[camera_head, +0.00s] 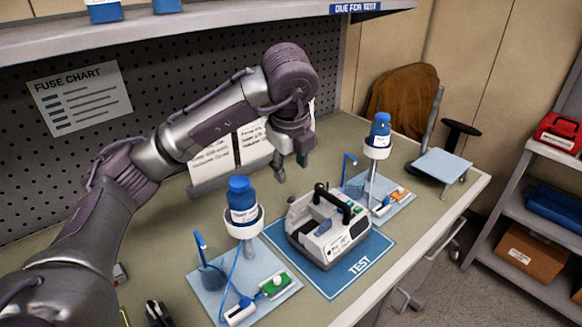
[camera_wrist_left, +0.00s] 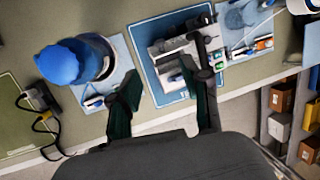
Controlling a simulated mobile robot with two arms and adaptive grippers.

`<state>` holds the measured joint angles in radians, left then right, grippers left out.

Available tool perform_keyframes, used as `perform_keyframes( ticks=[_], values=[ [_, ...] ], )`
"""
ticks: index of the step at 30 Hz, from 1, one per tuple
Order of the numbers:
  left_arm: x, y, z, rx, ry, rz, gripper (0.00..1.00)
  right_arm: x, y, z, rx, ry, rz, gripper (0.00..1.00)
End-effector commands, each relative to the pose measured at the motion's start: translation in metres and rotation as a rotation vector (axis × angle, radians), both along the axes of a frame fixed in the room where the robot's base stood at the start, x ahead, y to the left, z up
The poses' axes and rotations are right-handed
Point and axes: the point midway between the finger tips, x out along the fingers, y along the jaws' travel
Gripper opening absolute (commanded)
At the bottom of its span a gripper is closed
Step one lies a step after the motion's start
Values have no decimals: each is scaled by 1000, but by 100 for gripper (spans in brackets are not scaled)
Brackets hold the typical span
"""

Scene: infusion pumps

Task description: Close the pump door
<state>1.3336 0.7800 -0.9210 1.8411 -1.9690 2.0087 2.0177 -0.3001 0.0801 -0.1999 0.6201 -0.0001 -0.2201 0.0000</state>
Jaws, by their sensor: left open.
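The grey-white infusion pump (camera_head: 345,243) with a black handle stands on the blue TEST mat (camera_head: 312,277) near the front edge of the bench. It also shows in the left wrist view (camera_wrist_left: 172,50), partly covered by a finger of my gripper. I cannot clearly tell the pump door from its housing or how far it stands open. My left gripper (camera_head: 291,167) is open and empty, above the bench behind the pump and apart from it in the head view. In the left wrist view its two dark fingers (camera_wrist_left: 163,88) are spread. My right gripper is not in view.
Bottle stands with blue-capped bottles flank the pump, one on the left (camera_head: 242,215) and one on the right (camera_head: 378,150). Blue trays with small parts lie at their feet. A pegboard (camera_head: 150,60) rises behind. A shelf unit (camera_head: 530,210) stands right, beyond the bench.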

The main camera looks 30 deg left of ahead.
Motion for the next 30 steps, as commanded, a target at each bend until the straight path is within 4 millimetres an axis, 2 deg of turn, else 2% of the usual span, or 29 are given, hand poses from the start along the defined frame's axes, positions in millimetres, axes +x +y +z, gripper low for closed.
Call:
perform_keyframes(
  ticks=[5,8,12,15,18,23,30],
  values=[
    [3,6,1,-24,33,-4,47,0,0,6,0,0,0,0],
    [11,22,0,-120,131,-32,47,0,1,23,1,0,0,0],
    [24,53,-3,-344,244,-87,47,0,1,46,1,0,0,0],
    [31,70,-3,-478,260,-113,47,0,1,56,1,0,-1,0],
    [35,80,-5,-554,253,-127,47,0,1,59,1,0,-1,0],
    [37,76,-18,-573,252,-135,47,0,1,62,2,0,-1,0],
    [37,56,-58,-571,254,-134,47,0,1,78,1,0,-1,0]
  ],
)
